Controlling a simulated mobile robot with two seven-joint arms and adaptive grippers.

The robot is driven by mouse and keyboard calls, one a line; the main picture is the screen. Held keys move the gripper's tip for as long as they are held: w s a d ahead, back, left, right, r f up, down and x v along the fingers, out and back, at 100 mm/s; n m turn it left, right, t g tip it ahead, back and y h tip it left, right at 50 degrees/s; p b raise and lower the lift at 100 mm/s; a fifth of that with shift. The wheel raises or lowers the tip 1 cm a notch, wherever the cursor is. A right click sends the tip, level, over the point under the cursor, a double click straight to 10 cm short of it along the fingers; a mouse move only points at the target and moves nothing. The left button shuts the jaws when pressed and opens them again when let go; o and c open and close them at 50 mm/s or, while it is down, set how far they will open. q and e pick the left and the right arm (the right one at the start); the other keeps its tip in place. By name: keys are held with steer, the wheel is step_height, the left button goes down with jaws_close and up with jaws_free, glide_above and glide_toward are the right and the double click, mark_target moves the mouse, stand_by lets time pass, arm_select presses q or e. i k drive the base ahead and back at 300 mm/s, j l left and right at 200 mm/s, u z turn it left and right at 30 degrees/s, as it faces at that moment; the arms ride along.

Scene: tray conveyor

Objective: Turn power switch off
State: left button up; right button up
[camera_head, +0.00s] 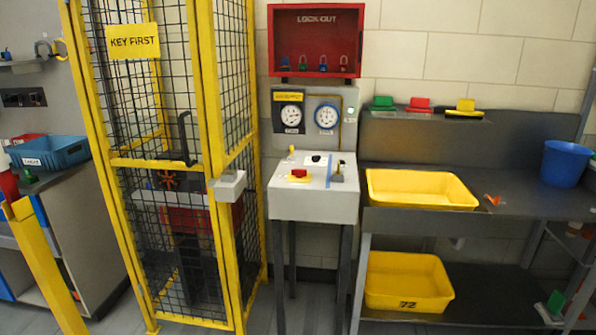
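A grey control box (313,203) on dark legs stands in the middle. On its sloped top are a red and yellow switch (299,174), a small upright lever (337,173) on the right and a small yellow knob (291,152) at the back left. I cannot read the labels, so which one is the power switch and its position are unclear. Two round gauges, a left one (291,115) and a right one (327,116), are on the panel behind. Neither of my grippers is in view.
A yellow-framed mesh cage (207,80) with a "KEY FIRST" sign (133,41) stands close left of the box. A red lockout board (316,40) hangs above. A metal bench (470,222) with a yellow tray (420,203) and blue bucket (565,164) is at right.

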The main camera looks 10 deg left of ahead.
mark_target(299, 173)
steer(key=i+l, duration=0.3)
steer(key=i, duration=0.15)
steer(key=i+l+u, duration=0.1)
steer(key=i+l, duration=0.15)
steer(key=i, duration=0.2)
